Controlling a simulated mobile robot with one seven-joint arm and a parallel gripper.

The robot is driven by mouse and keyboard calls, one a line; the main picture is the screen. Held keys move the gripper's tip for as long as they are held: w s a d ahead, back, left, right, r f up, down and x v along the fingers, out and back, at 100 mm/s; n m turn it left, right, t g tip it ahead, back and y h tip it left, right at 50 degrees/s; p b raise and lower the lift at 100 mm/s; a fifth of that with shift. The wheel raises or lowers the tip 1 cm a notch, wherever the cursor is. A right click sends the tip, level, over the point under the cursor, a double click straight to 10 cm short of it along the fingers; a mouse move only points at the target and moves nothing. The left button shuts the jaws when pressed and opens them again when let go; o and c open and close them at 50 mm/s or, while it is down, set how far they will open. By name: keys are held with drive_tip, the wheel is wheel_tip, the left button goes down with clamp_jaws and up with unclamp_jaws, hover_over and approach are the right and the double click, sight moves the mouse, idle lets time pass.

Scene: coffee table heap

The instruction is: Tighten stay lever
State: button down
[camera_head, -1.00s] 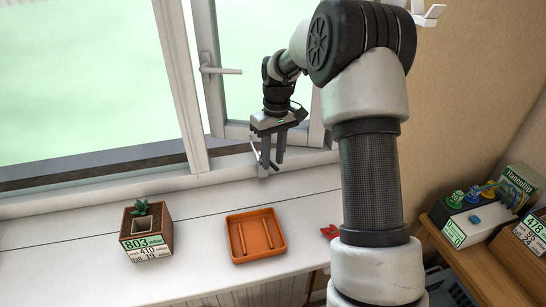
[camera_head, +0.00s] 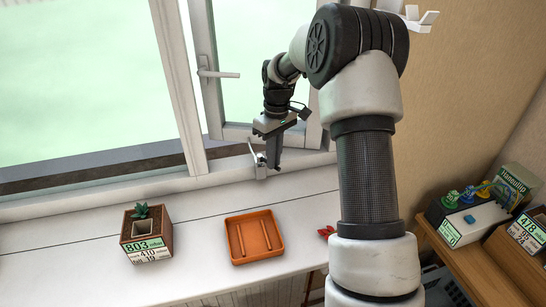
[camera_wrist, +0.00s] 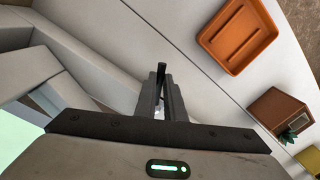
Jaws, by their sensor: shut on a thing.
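The window stay is a small metal fitting with a lever (camera_head: 260,162) at the foot of the open casement, on the sill side of the frame. My gripper (camera_head: 274,168) points down right beside it and is shut on the lever. In the wrist view the two dark fingers (camera_wrist: 161,100) stand close together with a thin dark lever end (camera_wrist: 162,72) showing between them. The fingers hide most of the lever, so its exact angle is hard to tell.
The open casement with its handle (camera_head: 220,73) stands behind my arm. An orange tray (camera_head: 255,237) and a potted succulent (camera_head: 147,233) stand on the white sill. A red object (camera_head: 326,232) lies right of the tray. A wooden shelf with boxes (camera_head: 466,223) is at the right.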

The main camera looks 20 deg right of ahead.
drive_tip(key=c, duration=1.8)
unclamp_jaws()
drive_tip(key=shift+c, duration=0.2)
wheel_tip(320, 180, up, 18)
drive_tip(key=d+p, duration=0.1)
drive_tip(key=shift+w+f+p, duration=0.25)
drive_tip(key=shift+w+p, duration=0.05)
